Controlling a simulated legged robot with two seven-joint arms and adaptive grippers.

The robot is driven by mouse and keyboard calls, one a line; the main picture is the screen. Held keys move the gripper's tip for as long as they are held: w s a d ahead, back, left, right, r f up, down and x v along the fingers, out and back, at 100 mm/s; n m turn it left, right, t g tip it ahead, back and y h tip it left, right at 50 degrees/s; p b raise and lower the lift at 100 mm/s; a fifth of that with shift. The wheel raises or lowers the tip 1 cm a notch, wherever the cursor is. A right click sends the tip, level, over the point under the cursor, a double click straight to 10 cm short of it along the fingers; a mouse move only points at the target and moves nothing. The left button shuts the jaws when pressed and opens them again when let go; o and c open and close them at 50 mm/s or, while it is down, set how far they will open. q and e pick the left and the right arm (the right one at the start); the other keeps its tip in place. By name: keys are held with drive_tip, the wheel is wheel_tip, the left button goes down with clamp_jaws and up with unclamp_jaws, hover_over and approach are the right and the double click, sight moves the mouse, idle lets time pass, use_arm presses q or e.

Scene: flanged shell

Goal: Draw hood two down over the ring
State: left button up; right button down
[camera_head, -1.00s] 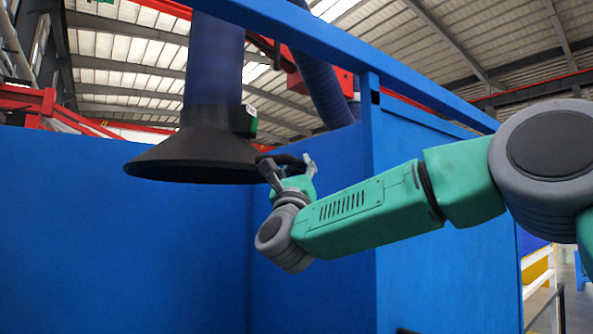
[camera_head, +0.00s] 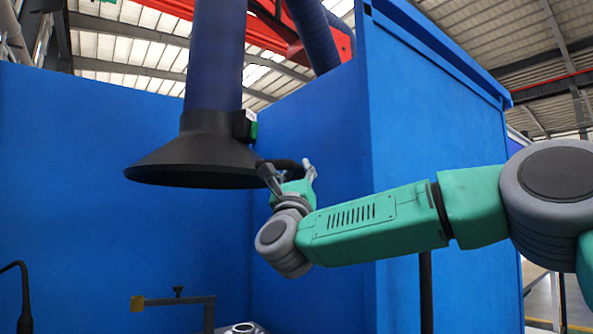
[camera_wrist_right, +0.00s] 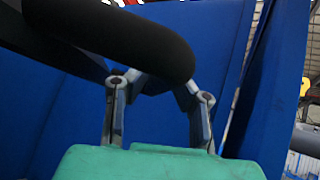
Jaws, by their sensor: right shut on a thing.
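The black hood (camera_head: 195,158) hangs from a thick dark blue duct (camera_head: 215,55), its wide mouth facing down. A small box with a green side (camera_head: 251,126) sits on its neck. My right gripper (camera_head: 287,168) is at the hood's right edge, shut on its dark handle (camera_wrist_right: 130,40), which also crosses the top of the right wrist view. A metal ring (camera_head: 243,328) shows at the bottom edge of the head view, below and right of the hood, partly cut off. The hood is well above it. My left gripper is out of view.
Blue walls (camera_head: 90,170) enclose the back and right side. A thin black gooseneck (camera_head: 24,290) rises at the lower left. A dark post (camera_head: 426,290) stands under my right forearm.

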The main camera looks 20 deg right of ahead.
wheel_tip(320, 180, down, 6)
drive_tip(key=b, duration=0.4)
drive_tip(key=c, duration=1.4)
unclamp_jaws()
drive_tip(key=shift+d, duration=0.1)
drive_tip(key=v, duration=1.2)
drive_tip(key=shift+f, duration=0.1)
drive_tip(key=shift+w, duration=0.1)
